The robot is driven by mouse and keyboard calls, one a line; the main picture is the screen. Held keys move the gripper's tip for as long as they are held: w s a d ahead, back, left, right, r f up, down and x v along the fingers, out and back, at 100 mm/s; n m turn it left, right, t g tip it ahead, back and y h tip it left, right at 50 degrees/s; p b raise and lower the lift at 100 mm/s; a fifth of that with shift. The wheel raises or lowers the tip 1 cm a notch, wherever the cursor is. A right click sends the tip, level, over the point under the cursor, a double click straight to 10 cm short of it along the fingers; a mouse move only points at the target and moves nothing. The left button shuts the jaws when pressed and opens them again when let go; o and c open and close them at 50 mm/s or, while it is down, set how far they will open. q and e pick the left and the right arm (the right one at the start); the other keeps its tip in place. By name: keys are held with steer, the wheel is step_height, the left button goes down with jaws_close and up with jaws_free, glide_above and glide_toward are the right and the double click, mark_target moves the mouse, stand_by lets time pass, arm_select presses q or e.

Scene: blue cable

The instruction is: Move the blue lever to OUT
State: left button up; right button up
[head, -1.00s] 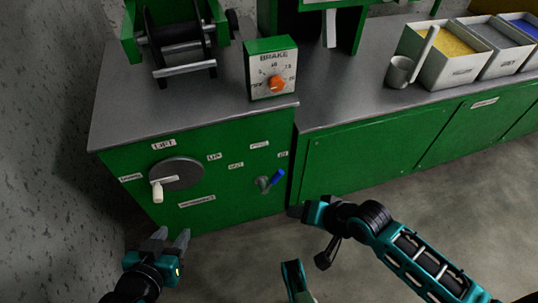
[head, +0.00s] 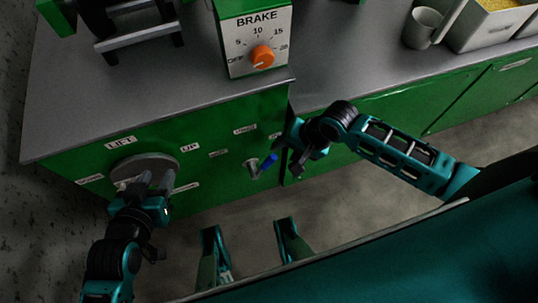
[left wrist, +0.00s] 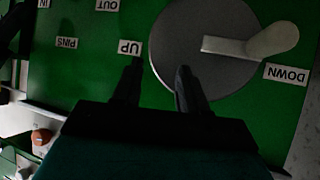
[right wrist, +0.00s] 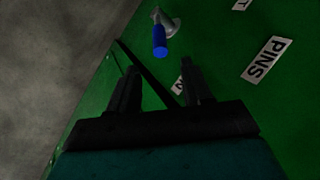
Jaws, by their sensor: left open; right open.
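The blue lever (head: 267,163) sits on a grey pivot on the green cabinet front; its blue handle points up and right in the head view. It also shows in the right wrist view (right wrist: 160,40), beyond the fingertips. My right gripper (head: 296,163) is open, just right of the lever and apart from it; its fingers (right wrist: 160,80) hold nothing. The OUT label (left wrist: 107,5) and IN label (left wrist: 43,3) show in the left wrist view. My left gripper (head: 152,183) is open and empty in front of the grey disc (left wrist: 195,70).
A white handle (left wrist: 270,40) sticks out from the disc, between UP (left wrist: 130,47) and DOWN (left wrist: 286,73) labels. The BRAKE box (head: 252,42) with an orange knob stands on the grey worktop (head: 170,95). A mug (head: 422,28) stands at the right.

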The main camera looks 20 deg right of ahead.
mark_target(276, 157)
steer(key=b+x, duration=0.2)
steer(key=x, duration=0.4)
steer(key=shift+f+b, duration=0.15)
steer(key=shift+b, duration=0.2)
steer(key=b+x, duration=0.1)
steer(key=x, duration=0.2)
steer(key=shift+w+f+b, duration=0.15)
steer(key=shift+f+b, duration=0.05)
steer(key=shift+b, duration=0.2)
arm_select(q)
steer(key=f, duration=0.1)
steer(key=d+f, duration=0.1)
steer(key=f, duration=0.1)
steer(key=shift+w+d, duration=0.3)
steer(key=shift+w, duration=0.05)
arm_select(e)
steer(key=shift+w+a+f, duration=0.15)
steer(key=shift+a+f, duration=0.1)
steer(key=shift+f, duration=0.1)
arm_select(q)
steer(key=shift+a+f, duration=0.15)
steer(key=shift+a, duration=0.05)
arm_select(e)
jaws_close()
